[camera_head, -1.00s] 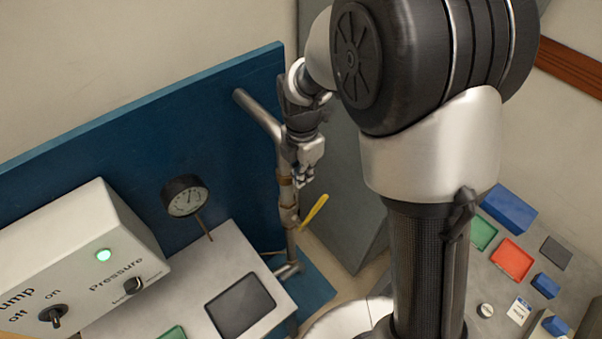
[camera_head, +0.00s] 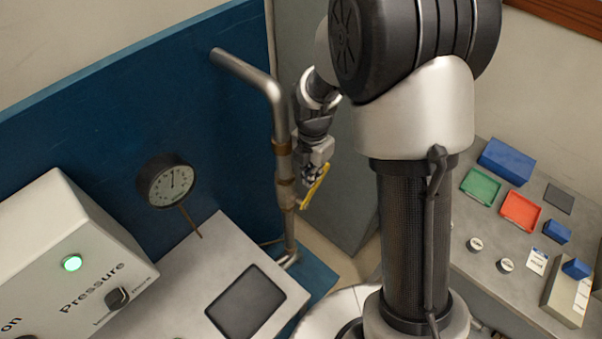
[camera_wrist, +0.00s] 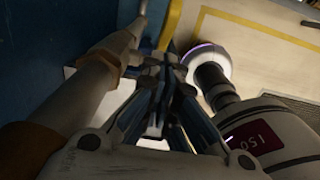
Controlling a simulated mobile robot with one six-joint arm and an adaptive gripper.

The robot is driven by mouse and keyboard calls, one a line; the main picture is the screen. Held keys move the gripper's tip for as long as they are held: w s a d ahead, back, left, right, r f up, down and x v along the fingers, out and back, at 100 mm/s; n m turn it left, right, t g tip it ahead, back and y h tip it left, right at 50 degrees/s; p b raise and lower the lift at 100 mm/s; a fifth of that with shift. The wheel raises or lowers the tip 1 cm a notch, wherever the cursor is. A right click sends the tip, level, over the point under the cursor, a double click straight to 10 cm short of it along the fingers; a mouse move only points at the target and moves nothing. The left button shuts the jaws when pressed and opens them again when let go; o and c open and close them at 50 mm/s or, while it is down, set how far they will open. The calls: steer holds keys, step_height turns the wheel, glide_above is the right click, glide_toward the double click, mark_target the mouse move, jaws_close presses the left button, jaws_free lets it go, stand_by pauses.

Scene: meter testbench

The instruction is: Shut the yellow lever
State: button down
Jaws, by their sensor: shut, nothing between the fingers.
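The yellow lever (camera_head: 314,187) sticks out up and to the right from the vertical metal pipe (camera_head: 281,140), at a slant. In the wrist view the yellow lever (camera_wrist: 171,26) shows just beyond the fingertips, near the top middle. My gripper (camera_head: 311,176) is shut and empty, pointing down beside the pipe at the lever. Its fingers cover part of the lever in the head view, and I cannot tell whether they touch it. In the wrist view my gripper (camera_wrist: 165,75) has its fingers together, with the pipe (camera_wrist: 70,100) close on the left.
A blue panel (camera_head: 120,110) stands behind the pipe. A pressure gauge (camera_head: 167,182) and a pump box (camera_head: 70,250) with a lit green lamp are at left. A grey table (camera_head: 470,270) at right holds coloured trays and small parts. Floor shows below the lever.

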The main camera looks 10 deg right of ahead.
steer(key=shift+w+d+f, duration=0.35)
steer(key=shift+f, duration=0.05)
steer(key=shift+s+r, duration=0.1)
steer(key=shift+d, duration=0.1)
